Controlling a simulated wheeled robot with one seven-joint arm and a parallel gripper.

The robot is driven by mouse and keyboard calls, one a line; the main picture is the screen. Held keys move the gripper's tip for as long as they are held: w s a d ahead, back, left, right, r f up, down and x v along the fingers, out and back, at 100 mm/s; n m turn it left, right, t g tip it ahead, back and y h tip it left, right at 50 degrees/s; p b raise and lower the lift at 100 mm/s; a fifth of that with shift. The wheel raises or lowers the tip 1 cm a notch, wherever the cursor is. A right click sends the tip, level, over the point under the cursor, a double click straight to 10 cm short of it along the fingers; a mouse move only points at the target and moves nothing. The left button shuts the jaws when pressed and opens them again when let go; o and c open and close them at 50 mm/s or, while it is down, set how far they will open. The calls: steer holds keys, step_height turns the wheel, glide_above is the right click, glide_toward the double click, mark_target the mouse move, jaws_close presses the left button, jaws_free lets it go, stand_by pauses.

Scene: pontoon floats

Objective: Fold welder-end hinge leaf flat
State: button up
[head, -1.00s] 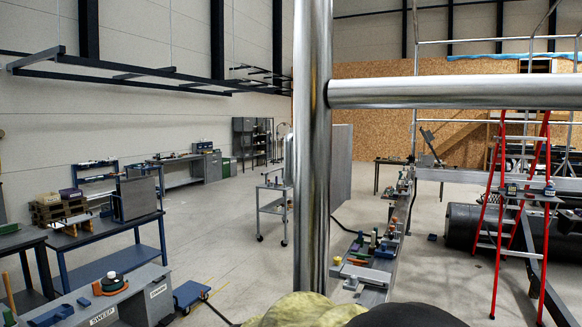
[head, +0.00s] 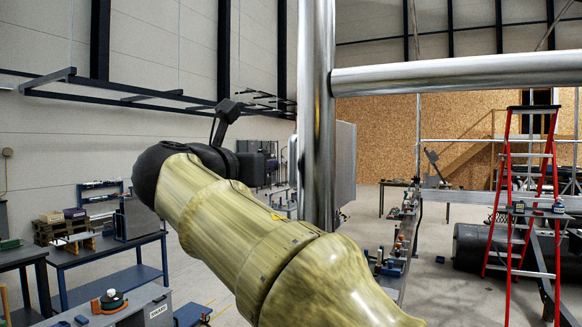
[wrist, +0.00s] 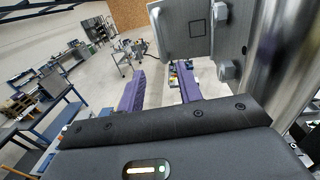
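A flat grey metal plate (wrist: 190,32), perhaps the hinge leaf, stands at the top of the wrist view, with a square outline on its face and bolt-like blocks along its right edge. In the head view the grey plate (head: 344,163) hangs upright just behind the steel post. I cannot tell which end is the welder end. My gripper (wrist: 160,68) shows two purple fingers spread apart with nothing between them. The plate is ahead of and above the right finger; no contact is visible. In the head view the fingers are not clearly seen near the post.
A shiny upright post (head: 317,115) with a horizontal rail (head: 450,74) stands close to my arm; the post also runs along the right of the wrist view (wrist: 283,60). Workbenches line the left wall. A red ladder (head: 510,190) stands at right. Open floor lies left of the post.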

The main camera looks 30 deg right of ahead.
mark_target(291, 161)
steer(key=p+x, duration=0.7)
steer(key=x, duration=0.9)
steer(key=shift+w+d+r, duration=0.1)
steer(key=shift+w+d, duration=0.45)
jaws_close()
